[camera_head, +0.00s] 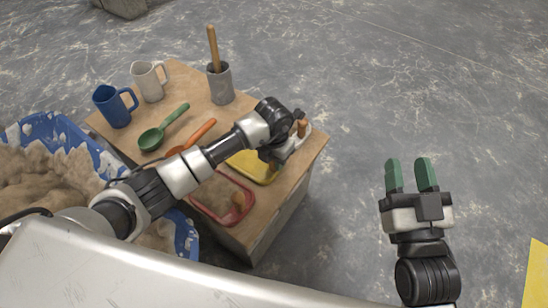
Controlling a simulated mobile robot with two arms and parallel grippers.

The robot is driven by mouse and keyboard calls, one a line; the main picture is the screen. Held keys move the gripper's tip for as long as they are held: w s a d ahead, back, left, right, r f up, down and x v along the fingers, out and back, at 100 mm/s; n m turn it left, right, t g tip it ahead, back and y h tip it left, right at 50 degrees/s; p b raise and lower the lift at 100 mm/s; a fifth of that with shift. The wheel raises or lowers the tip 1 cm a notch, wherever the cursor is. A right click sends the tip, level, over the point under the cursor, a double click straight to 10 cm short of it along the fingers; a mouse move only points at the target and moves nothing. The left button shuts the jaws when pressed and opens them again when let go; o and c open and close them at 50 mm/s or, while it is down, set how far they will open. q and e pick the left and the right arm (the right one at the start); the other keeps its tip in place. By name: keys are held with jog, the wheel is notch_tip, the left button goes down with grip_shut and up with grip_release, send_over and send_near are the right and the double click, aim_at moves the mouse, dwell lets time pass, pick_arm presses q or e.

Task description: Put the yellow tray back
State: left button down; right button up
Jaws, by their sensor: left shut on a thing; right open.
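The yellow tray (250,169) is at the right part of the wooden table top, partly hidden by my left arm. My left gripper (279,155) is shut at the tray's far right side and appears to grip its rim; the wrist hides most of the fingers and the contact. I cannot tell whether the tray rests on the table or is slightly lifted. My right gripper (412,172) is open and empty, with green fingertips pointing away from me, over the floor right of the table.
A green scoop (152,138), an orange-handled tool (201,131), a blue mug (112,106), a white mug (150,83) and a grey pot (220,84) share the wooden table (190,91). A blue tub (62,127) holds mortar.

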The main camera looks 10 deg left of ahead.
pick_arm(q)
jog(key=c, duration=0.7)
grip_release()
jog(key=shift+c, duration=0.2)
jog(key=shift+r, duration=0.3)
notch_tip(320, 180, up, 10)
jog(key=p, duration=0.3)
jog(key=shift+r+p, duration=0.35)
jog(key=shift+r, duration=0.45)
pick_arm(e)
jog(key=s+d+f+g+h, duration=0.2)
jog(key=s+f+g+h, duration=0.1)
jog(key=f+g, duration=0.6)
jog(key=shift+s+d+f+g, duration=0.2)
jog(key=shift+d+f+g, duration=0.15)
jog(key=shift+f, duration=0.25)
